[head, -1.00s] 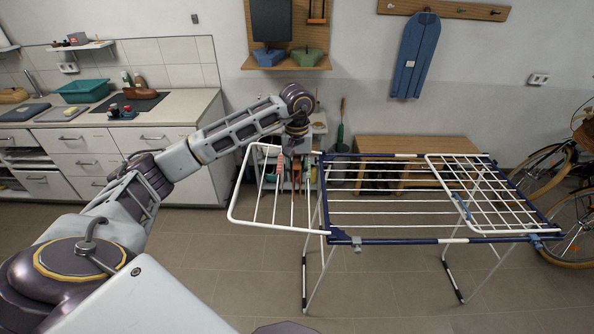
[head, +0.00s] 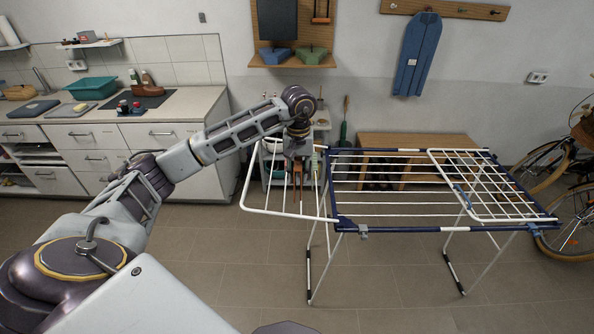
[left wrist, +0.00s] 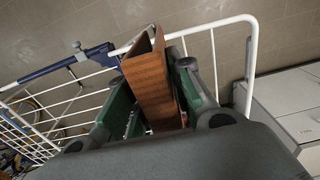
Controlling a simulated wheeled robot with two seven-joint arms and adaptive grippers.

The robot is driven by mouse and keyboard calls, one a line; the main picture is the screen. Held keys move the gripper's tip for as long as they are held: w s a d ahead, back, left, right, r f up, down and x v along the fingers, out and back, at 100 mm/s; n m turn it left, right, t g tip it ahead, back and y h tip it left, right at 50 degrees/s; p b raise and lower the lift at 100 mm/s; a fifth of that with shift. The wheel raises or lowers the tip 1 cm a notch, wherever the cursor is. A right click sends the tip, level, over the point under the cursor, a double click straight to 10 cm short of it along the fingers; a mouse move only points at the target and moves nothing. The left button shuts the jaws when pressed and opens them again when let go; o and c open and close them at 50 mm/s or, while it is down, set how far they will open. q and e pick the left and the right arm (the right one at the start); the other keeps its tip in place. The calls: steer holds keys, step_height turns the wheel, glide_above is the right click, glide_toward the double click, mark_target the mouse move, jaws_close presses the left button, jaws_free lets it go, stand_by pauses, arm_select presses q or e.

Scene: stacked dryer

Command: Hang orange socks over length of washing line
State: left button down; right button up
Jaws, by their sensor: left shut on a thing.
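The drying rack (head: 400,229) has a blue frame, white rods and a white fold-out wing (head: 249,175) at its left end. My left gripper (head: 297,158) is over that wing, pointing down. In the left wrist view the left gripper (left wrist: 148,75) is shut on an orange-brown folded thing (left wrist: 150,88), which I take to be the orange socks. It hangs between the green-padded fingers, with a white rod of the rack close by. I cannot tell whether it touches a rod. My right gripper is not in view.
A counter with drawers (head: 160,110) stands to the left, showing also in the left wrist view (left wrist: 290,105). A wooden bench (head: 405,141) is behind the rack and a bicycle (head: 565,205) is at its right. The floor in front is clear.

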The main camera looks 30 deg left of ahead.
arm_select(q)
steer(key=shift+d+f+m, duration=0.3)
steer(key=shift+d+f, duration=0.25)
steer(key=shift+f, duration=0.3)
steer(key=s+d+f+m, duration=0.2)
steer(key=d+f+m, duration=0.1)
steer(key=d+f, duration=0.3)
steer(key=s+d+f+m, duration=0.2)
steer(key=s+d+f, duration=0.15)
steer(key=f, duration=0.35)
step_height(320, 180, down, 10)
steer(key=d+b, duration=0.1)
steer(key=b, duration=0.8)
steer(key=shift+w+f+m+b, duration=0.2)
steer(key=shift+w+m+b, duration=0.05)
steer(key=shift+m+b, duration=0.1)
steer(key=shift+d+f, duration=0.1)
steer(key=shift+f, duration=0.1)
